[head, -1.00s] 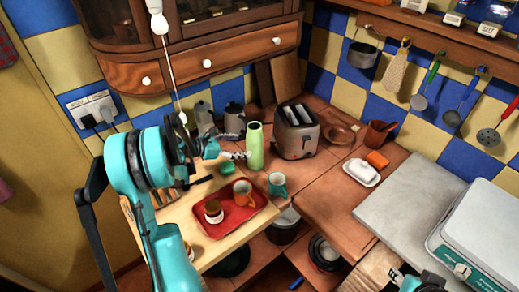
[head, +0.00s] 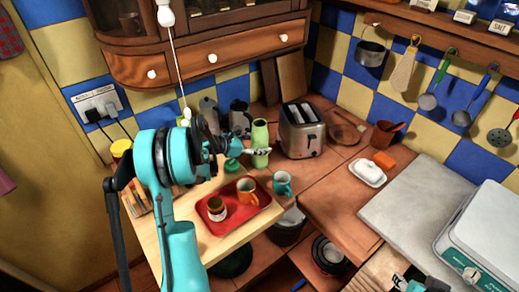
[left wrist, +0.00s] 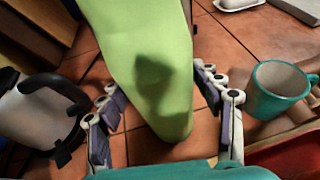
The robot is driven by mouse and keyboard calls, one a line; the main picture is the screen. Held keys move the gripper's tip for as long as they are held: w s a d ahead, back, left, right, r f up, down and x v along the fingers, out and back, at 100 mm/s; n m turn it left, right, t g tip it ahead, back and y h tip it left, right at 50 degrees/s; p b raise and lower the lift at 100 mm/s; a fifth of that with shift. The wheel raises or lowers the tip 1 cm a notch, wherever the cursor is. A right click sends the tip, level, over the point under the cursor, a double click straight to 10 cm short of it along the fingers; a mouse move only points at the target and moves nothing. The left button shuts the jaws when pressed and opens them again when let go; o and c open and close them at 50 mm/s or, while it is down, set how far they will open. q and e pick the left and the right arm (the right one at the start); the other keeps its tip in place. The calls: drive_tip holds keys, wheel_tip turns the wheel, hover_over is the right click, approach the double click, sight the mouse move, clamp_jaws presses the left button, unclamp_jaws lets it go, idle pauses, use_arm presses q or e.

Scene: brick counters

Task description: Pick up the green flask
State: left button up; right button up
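The green flask (head: 260,136) stands upright on the tiled counter, left of the toaster. My left gripper (head: 262,151) is at its middle, with a finger showing across its front. In the left wrist view the flask (left wrist: 155,65) fills the centre, between the two fingers of my left gripper (left wrist: 160,95). The fingers are open, one on each side, with narrow strips of tile showing between them and the flask. Part of my right gripper (head: 415,284) shows at the bottom edge of the head view; its fingers are too cut off to read.
A teal mug (head: 283,184) stands close in front of the flask. A red tray (head: 222,228) holds an orange mug (head: 247,190) and a small pot (head: 216,208). The toaster (head: 302,130) is close on the right, and a grey-white canister (left wrist: 35,112) is beside the left finger.

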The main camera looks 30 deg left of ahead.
sight(254, 135)
use_arm(q)
drive_tip(key=c, duration=1.1)
drive_tip(key=shift+r, duration=0.1)
drive_tip(key=shift+r+p, duration=0.55)
drive_tip(key=shift+r, duration=0.6)
drive_tip(key=shift+r+p, duration=0.35)
drive_tip(key=shift+r, duration=0.6)
drive_tip(key=shift+w+d+r+p, duration=0.1)
drive_tip(key=shift+d+r+p, duration=0.4)
drive_tip(key=shift+d+r, duration=1)
drive_tip(key=shift+s+d+r+p, duration=0.1)
drive_tip(key=shift+d+r+p, duration=0.45)
drive_tip(key=shift+d, duration=1.8)
drive_tip(key=shift+w+d+r+p, duration=0.1)
drive_tip(key=shift+d+r+p, duration=0.3)
drive_tip(key=shift+d+r, duration=1.15)
drive_tip(key=shift+d+f, duration=0.35)
drive_tip(key=shift+d, duration=0.05)
